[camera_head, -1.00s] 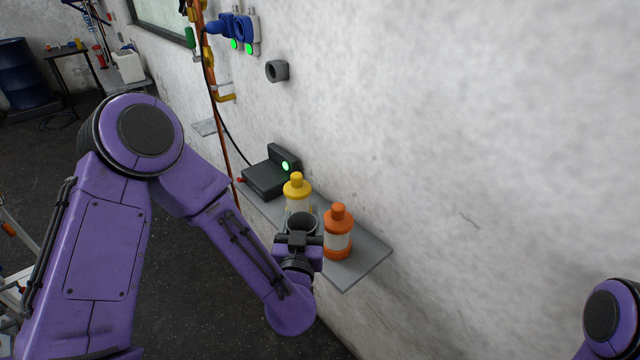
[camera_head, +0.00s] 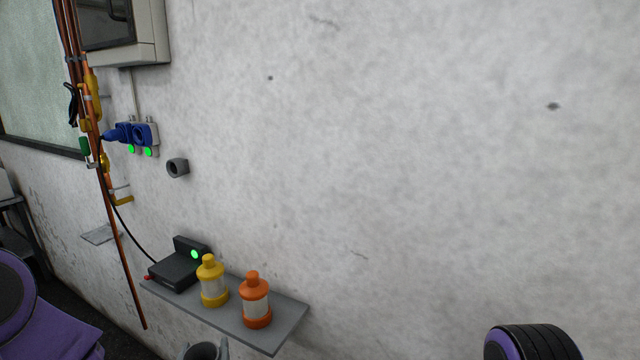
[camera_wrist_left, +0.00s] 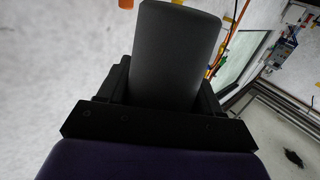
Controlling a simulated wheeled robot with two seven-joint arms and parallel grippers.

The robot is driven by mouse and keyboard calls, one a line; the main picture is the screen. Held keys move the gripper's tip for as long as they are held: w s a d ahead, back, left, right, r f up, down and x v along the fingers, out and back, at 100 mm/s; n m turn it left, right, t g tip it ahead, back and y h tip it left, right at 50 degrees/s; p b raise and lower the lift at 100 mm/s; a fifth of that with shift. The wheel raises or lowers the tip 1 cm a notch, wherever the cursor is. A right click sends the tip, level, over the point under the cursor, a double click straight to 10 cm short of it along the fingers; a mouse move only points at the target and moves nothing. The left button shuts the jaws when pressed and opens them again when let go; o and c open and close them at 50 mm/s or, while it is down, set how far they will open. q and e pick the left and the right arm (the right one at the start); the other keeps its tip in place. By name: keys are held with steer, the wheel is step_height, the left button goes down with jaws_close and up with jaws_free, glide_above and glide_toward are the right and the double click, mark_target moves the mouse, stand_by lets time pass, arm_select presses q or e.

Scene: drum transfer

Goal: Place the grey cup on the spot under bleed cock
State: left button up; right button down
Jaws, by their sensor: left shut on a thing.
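The grey cup (camera_wrist_left: 178,55) fills the middle of the left wrist view, shut between the dark fingers of my left gripper (camera_wrist_left: 165,90). In the head view only the rim of the cup (camera_head: 203,351) shows at the bottom edge, in front of the shelf and apart from it. Most of the gripper is cut off there. A small cock with a yellow end (camera_head: 121,198) sits on the copper pipes at the left; it looks like the bleed cock. Below it a small grey plate (camera_head: 99,236) juts from the wall. My right gripper is out of view.
A grey wall shelf (camera_head: 283,325) bears a yellow bottle (camera_head: 211,283), an orange bottle (camera_head: 255,302) and a black device (camera_head: 178,270) with a green light. Copper pipes (camera_head: 115,220) run down beside the small plate. Blue plugs (camera_head: 130,134) and a grey socket (camera_head: 177,168) are on the wall.

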arm_select(q)
steer(key=shift+m+h, duration=0.5)
steer(key=shift+h, duration=0.3)
steer(key=f+b, duration=0.1)
steer(key=f, duration=0.1)
steer(key=f+b, duration=0.1)
steer(key=f, duration=0.1)
steer(key=f+b, duration=0.2)
steer(key=shift+w+d+f, duration=0.3)
steer(key=shift+f, duration=0.1)
step_height(320, 180, down, 10)
steer(key=s+d+m+h+b, duration=0.1)
steer(key=h+b, duration=0.1)
steer(key=b, duration=0.6)
steer(key=shift+s, duration=0.4)
steer(key=shift+w+a+f, duration=0.1)
steer(key=shift+f, duration=0.05)
steer(key=shift+d, duration=0.2)
